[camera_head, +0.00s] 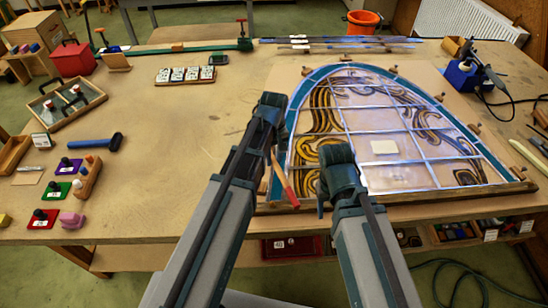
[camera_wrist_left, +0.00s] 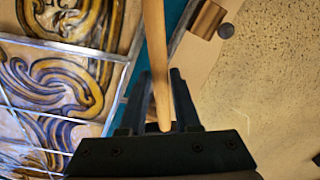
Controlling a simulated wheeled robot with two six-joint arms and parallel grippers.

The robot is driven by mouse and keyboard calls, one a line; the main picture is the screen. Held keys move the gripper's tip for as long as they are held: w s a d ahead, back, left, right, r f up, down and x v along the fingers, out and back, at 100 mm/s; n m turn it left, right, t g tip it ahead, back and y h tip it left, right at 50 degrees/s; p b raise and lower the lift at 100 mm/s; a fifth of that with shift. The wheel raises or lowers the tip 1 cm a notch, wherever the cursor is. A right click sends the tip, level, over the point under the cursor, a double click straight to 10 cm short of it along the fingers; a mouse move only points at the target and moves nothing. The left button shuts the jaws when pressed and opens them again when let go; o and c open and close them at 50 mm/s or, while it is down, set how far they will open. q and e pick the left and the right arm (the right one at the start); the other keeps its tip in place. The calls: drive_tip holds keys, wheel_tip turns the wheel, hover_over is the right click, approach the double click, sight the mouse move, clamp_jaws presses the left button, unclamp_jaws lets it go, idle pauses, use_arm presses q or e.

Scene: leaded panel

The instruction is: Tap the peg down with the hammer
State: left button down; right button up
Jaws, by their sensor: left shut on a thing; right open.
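My left gripper (camera_head: 270,132) is over the panel's left edge, shut on a slim wooden handle (camera_wrist_left: 155,45) that has a red end (camera_head: 290,194) in the head view. No hammer head shows on it, so I cannot tell whether it is the hammer. A blue-handled tool with a dark, hammer-like head (camera_head: 116,141) lies on the table at left. Small wooden blocks, one at the upper left (camera_head: 306,71), sit around the leaded panel (camera_head: 365,122); I cannot tell which is the peg. My right gripper (camera_head: 335,170) is open over the panel's lower part.
Coloured squares with small pieces (camera_head: 62,165) lie at the left. A tray (camera_head: 68,103) and red box (camera_head: 72,60) stand behind them. A blue soldering stand (camera_head: 462,76) with a cable is at the right. The table between the tools and panel is clear.

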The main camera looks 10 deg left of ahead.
use_arm(q)
drive_tip(key=shift+r, duration=0.15)
drive_tip(key=shift+r+p, duration=1.4)
drive_tip(key=shift+p, duration=0.1)
wheel_tip(320, 180, up, 5)
drive_tip(key=p, duration=0.5)
